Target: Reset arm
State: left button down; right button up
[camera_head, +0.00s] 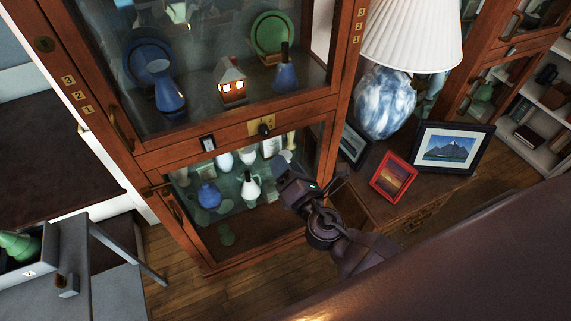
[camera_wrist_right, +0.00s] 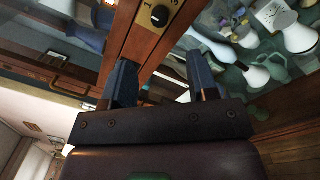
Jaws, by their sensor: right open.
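My right arm reaches in from the lower right in the head view. My right gripper (camera_head: 289,183) is in front of the lower glass compartment of the wooden curio cabinet (camera_head: 222,146). In the right wrist view the two dark fingers of this gripper (camera_wrist_right: 163,82) stand apart with nothing between them. Beyond them are a wooden rail with a black dial knob (camera_wrist_right: 160,15) and several vases. The same knob (camera_head: 265,129) shows on the rail between the cabinet's compartments. My left gripper is not in view.
A lamp (camera_head: 385,100), a red-framed picture (camera_head: 394,177) and a dark-framed picture (camera_head: 449,149) stand on a low wooden cabinet to the right. A grey drawer unit (camera_head: 95,270) is at lower left. Wooden floor (camera_head: 180,255) shows between it and the curio cabinet.

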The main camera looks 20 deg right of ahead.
dwell(0.4)
jog(key=s+d+f+m+g, duration=0.3)
jog(key=s+d+f+m, duration=0.2)
jog(key=m, duration=0.8)
jog(key=s+d+f+m+g+h, duration=0.1)
jog(key=s+d+f+m+g, duration=0.3)
jog(key=s+f+m, duration=0.5)
jog(key=s+d+m, duration=0.1)
jog(key=s+m, duration=0.1)
jog(key=m, duration=0.1)
jog(key=shift+s+m, duration=0.2)
jog(key=shift+m, duration=0.2)
dwell(0.9)
